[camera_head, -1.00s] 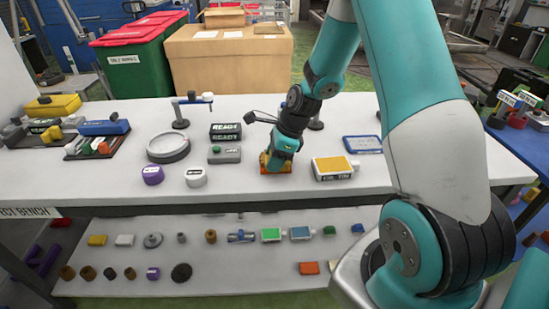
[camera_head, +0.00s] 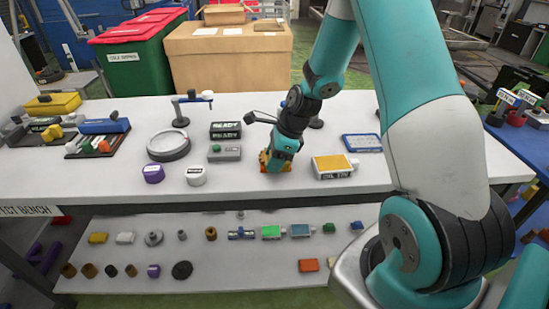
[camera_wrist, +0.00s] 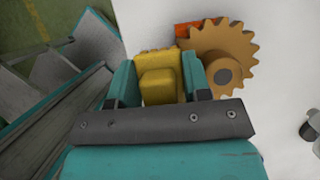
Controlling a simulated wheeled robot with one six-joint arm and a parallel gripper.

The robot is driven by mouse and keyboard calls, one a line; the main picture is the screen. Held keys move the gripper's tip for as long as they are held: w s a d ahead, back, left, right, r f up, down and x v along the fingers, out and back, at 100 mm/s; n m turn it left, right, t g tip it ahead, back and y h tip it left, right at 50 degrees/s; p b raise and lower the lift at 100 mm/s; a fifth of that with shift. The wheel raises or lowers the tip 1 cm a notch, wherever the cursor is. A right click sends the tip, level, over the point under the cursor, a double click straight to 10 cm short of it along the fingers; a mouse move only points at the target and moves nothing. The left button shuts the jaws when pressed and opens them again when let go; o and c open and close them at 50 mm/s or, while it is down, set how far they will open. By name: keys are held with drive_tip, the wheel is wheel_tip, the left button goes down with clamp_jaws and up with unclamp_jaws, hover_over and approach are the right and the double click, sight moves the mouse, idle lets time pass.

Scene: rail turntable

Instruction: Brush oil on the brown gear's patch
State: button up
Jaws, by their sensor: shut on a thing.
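My gripper (camera_wrist: 158,84) is shut on a yellow block-like tool (camera_wrist: 158,88) with a ridged far edge, which I take to be the brush. The brown gear (camera_wrist: 240,48) lies on the white bench just right of the tool in the wrist view. A red-orange piece (camera_wrist: 187,29) shows at the gear's upper left, partly covered. I cannot tell whether the tool touches the gear, and no oil patch is clear. In the head view my gripper (camera_head: 276,156) is low over the bench and hides most of the gear.
A grey button box (camera_head: 224,153) and a READY sign (camera_head: 225,131) stand left of my gripper. Purple (camera_head: 153,174) and white (camera_head: 196,176) round pieces and a round dial-like turntable (camera_head: 168,146) are further left. A blue-framed tray (camera_head: 361,142) lies at the right.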

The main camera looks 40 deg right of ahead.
drive_tip(key=shift+w+d, duration=0.15)
drive_tip(key=shift+w, duration=0.1)
drive_tip(key=shift+s, duration=0.1)
idle(0.3)
drive_tip(key=shift+s+a+p, duration=0.25)
drive_tip(key=shift+p, duration=0.15)
drive_tip(key=shift+w+d, duration=0.1)
drive_tip(key=shift+w, duration=0.05)
drive_tip(key=shift+w+d+p, duration=0.15)
drive_tip(key=shift+w+p, duration=0.05)
drive_tip(key=shift+p, duration=0.1)
idle(0.3)
drive_tip(key=shift+s, duration=0.2)
drive_tip(key=shift+s+a, duration=0.15)
drive_tip(key=shift+a, duration=0.1)
